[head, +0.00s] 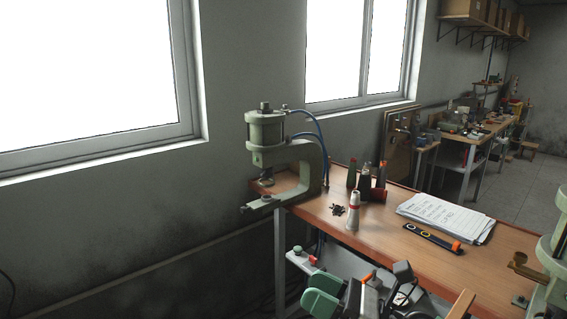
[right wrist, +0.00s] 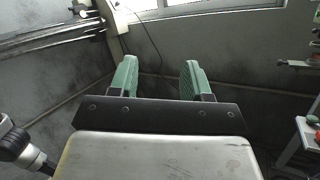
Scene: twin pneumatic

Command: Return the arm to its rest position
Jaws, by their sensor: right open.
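My right gripper (head: 318,292) shows low in the middle of the head view, below and in front of the workbench edge. Its two green fingers stand apart. In the right wrist view the same gripper (right wrist: 157,75) is open, with nothing between the fingers and a dim grey wall behind them. My left gripper is in neither view.
A second press (head: 556,250) stands at the right edge. Floor beyond is open.

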